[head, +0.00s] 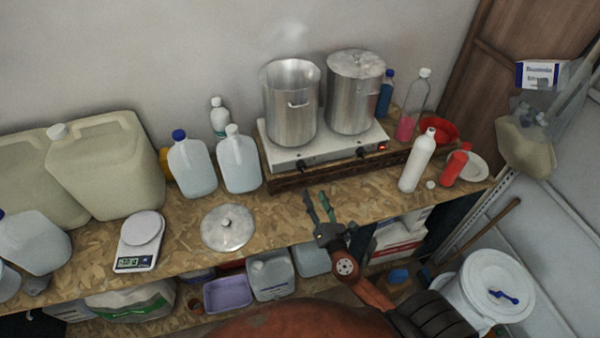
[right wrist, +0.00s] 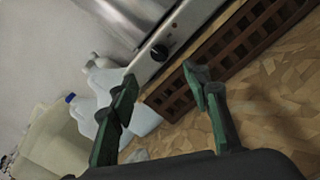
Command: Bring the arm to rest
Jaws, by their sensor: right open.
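My right gripper (head: 319,207) is open and empty above the front part of the chipboard shelf, in front of the hot plate. Its two green-black fingers stand apart in the right wrist view (right wrist: 160,95), with bare board and the slatted wooden base beyond them. My right arm comes up from the lower right of the head view. My left gripper is not in view.
The hot plate (head: 325,147) carries an open steaming pot (head: 291,115) and a lidded pot (head: 354,95). A loose lid (head: 228,229) and a scale (head: 140,240) lie left of my gripper. A white bottle (head: 417,162) stands to the right. A white bucket (head: 495,290) is at lower right.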

